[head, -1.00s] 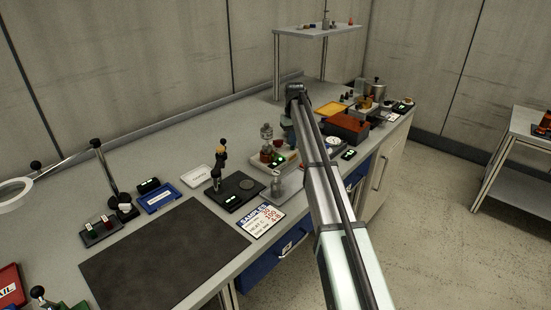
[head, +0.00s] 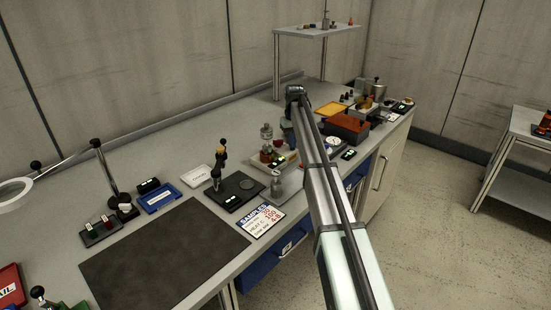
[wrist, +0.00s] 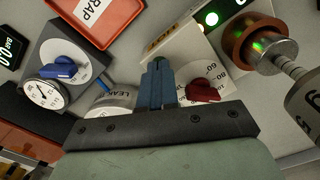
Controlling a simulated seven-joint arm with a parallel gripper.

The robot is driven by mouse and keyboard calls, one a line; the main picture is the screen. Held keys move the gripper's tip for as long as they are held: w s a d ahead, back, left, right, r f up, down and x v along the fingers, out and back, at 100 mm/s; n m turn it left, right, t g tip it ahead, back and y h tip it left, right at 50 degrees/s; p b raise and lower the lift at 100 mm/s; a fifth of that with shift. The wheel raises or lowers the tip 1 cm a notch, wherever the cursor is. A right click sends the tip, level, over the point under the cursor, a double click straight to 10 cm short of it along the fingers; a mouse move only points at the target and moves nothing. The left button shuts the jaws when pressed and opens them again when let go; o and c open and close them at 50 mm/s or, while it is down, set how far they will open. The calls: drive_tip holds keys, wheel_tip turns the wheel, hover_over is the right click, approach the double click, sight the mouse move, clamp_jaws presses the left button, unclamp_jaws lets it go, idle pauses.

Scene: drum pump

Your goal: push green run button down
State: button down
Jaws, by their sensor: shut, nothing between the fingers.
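My gripper (wrist: 159,68) is shut and empty, with its blue-grey fingers together over the edge of a white panel (wrist: 183,43) in the wrist view. A small dark green patch, possibly the run button, shows right at the fingertips; the fingers cover most of it, and I cannot tell whether they touch it. A bright green round light (wrist: 211,18) sits on a dark strip farther along the panel. A red knob (wrist: 203,91) is just right of the fingers.
A copper-coloured ring with a metal cylinder (wrist: 281,52) stands right of the panel. A dial gauge with a blue knob (wrist: 64,68) and a round part marked LEAK (wrist: 112,99) are left. A red tray (wrist: 92,18) lies beyond. The dark mat (head: 160,255) is bare.

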drive_tip(key=shift+r, duration=3.5)
